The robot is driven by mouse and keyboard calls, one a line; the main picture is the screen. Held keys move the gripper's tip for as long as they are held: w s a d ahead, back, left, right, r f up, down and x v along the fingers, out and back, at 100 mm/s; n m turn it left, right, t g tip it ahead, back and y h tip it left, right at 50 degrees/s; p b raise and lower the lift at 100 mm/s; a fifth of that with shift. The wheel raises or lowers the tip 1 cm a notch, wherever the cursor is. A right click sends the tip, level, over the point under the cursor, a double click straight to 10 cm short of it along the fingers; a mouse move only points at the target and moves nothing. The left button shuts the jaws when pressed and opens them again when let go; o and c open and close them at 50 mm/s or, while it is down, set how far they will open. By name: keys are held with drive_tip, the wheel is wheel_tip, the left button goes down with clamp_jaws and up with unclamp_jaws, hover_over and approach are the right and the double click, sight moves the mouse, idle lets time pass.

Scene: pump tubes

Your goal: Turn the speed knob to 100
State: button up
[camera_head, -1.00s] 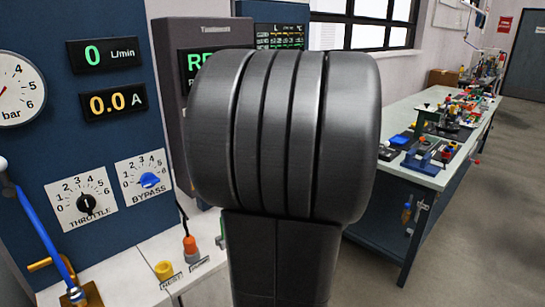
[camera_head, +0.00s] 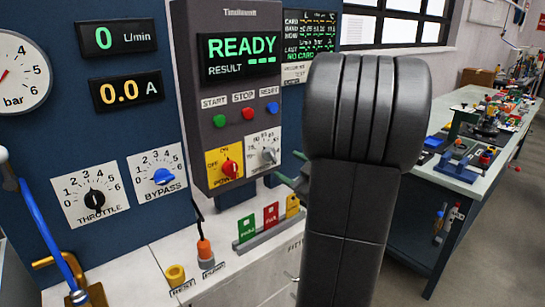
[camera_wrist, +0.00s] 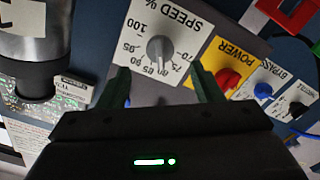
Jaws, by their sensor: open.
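The speed knob (camera_head: 268,153) is a grey pointer knob on a white dial plate, right of the power switch on the dark control box. In the wrist view, the speed knob (camera_wrist: 160,47) appears upside down under the label SPEED %. Its pointer end is near the small marks around 80, though the exact reading is unclear; 100 is at the upper left there. My gripper (camera_wrist: 162,85) is open, its two dark green fingers spread on either side below the knob, with nothing between them. In the head view my arm hides most of the gripper.
The red power switch (camera_head: 229,167) on a yellow plate sits close beside the dial. Start, stop and reset buttons (camera_head: 248,113) are above. The display (camera_head: 243,47) reads READY. Coloured cards (camera_head: 270,215) stand below on the white bench. Throttle (camera_head: 96,200) and bypass (camera_head: 162,177) knobs are left.

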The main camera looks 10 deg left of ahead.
sight(274, 157)
drive_tip(key=x, duration=0.8)
drive_tip(key=shift+w+a, duration=0.1)
drive_tip(key=shift+a, duration=0.05)
drive_tip(key=shift+c, duration=0.5)
drive_tip(key=c, duration=0.9)
